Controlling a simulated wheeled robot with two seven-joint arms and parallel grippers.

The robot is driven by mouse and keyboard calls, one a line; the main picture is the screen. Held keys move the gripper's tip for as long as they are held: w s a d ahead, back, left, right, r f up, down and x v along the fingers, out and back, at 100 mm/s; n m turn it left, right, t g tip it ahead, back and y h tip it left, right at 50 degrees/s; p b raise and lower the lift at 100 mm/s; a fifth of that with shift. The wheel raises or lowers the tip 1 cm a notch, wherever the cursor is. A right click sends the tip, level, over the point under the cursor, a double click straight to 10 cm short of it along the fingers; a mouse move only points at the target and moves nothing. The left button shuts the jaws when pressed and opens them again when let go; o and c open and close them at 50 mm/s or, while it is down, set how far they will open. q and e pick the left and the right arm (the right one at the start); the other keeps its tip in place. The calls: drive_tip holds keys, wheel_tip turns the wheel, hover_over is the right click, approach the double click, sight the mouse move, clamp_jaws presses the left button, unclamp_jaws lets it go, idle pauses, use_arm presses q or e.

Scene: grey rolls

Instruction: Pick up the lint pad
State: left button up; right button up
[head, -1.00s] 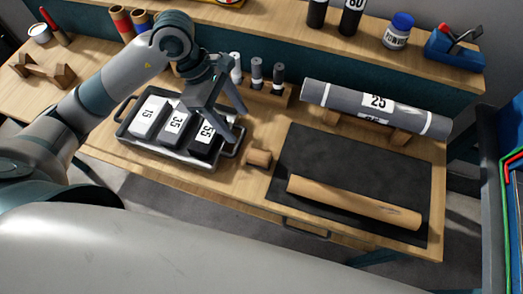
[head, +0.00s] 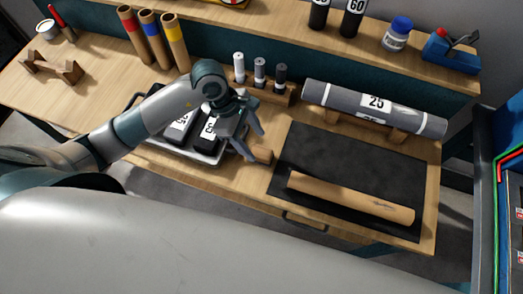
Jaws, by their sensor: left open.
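No object is clearly recognisable as the lint pad. My right gripper is out of view.
A tan roll (head: 350,198) lies on the black mat (head: 330,155). A grey roll (head: 345,97) labelled 25 rests on a wooden cradle behind it. Several small upright cylinders stand in a wooden rack (head: 268,91). A shelf runs along the back.

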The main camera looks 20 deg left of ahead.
sight(261, 152)
use_arm(q)
drive_tip(key=shift+x, duration=1.1)
drive_tip(key=shift+d+f+p, duration=0.25)
drive_tip(key=shift+f+p, duration=0.35)
drive_tip(key=shift+p, duration=0.4)
drive_tip(key=p+x, duration=0.1)
drive_tip(key=x, duration=0.1)
drive_tip(key=shift+w+f+p, duration=0.1)
drive_tip(key=shift+f+p, duration=0.2)
drive_tip(key=shift+f, duration=0.1)
drive_tip(key=shift+d+f, duration=0.2)
drive_tip(key=shift+f, duration=0.3)
drive_tip(key=c, duration=1.2)
